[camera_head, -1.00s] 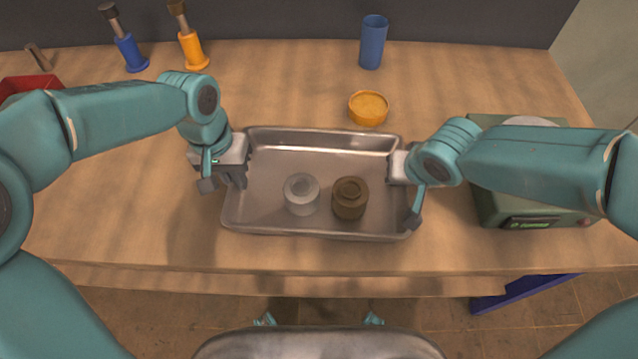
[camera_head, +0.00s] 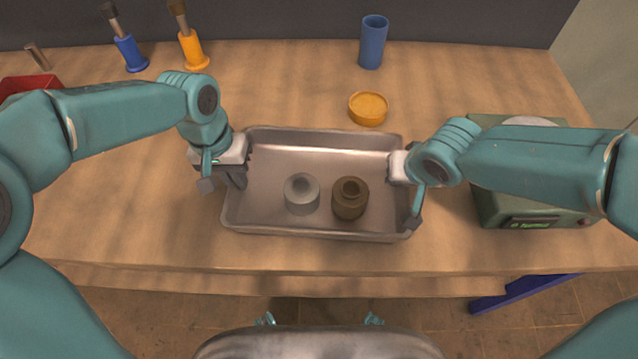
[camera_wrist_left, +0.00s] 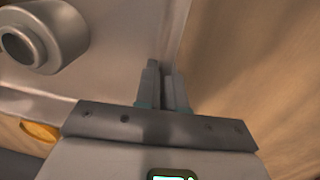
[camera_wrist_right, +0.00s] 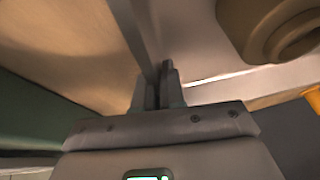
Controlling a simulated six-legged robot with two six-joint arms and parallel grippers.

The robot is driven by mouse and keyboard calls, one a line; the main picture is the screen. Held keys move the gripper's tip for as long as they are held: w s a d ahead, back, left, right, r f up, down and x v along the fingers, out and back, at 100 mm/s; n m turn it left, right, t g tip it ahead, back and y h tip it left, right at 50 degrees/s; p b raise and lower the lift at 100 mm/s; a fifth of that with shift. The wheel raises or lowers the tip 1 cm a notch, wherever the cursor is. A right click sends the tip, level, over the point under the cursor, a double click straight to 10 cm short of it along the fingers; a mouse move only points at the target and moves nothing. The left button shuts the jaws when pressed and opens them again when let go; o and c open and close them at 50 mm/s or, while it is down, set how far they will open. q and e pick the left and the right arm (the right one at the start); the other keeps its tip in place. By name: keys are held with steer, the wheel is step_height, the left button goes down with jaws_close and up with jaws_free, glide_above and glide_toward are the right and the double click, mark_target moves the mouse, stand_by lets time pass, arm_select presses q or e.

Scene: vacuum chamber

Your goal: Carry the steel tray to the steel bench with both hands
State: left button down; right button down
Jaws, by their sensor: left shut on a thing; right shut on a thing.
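The steel tray (camera_head: 275,222) is a shallow rectangular pan over the wooden table in the head view. It carries a grey ring-shaped part (camera_head: 302,194) and a brown ring-shaped part (camera_head: 350,199) side by side. My left gripper (camera_head: 238,178) is shut on the tray's left wall; in the left wrist view its fingers (camera_wrist_left: 162,88) straddle the rim. My right gripper (camera_head: 412,190) is shut on the right wall; its fingers (camera_wrist_right: 158,85) show there in the right wrist view. I cannot tell whether the tray touches the table. I cannot make out the steel bench.
A green scale-like device (camera_head: 490,208) stands right of the tray. An orange dish (camera_head: 368,108) and a blue cup (camera_head: 373,42) stand behind it. Blue (camera_head: 130,53) and orange (camera_head: 193,50) brush holders and a red bin (camera_head: 28,84) are at the left. The table's front strip is clear.

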mark_target(390, 150)
arm_select(q)
steer(key=shift+w+r, duration=0.1)
steer(key=shift+r, duration=0.15)
arm_select(e)
steer(key=shift+w+r, duration=0.1)
steer(key=shift+r, duration=0.15)
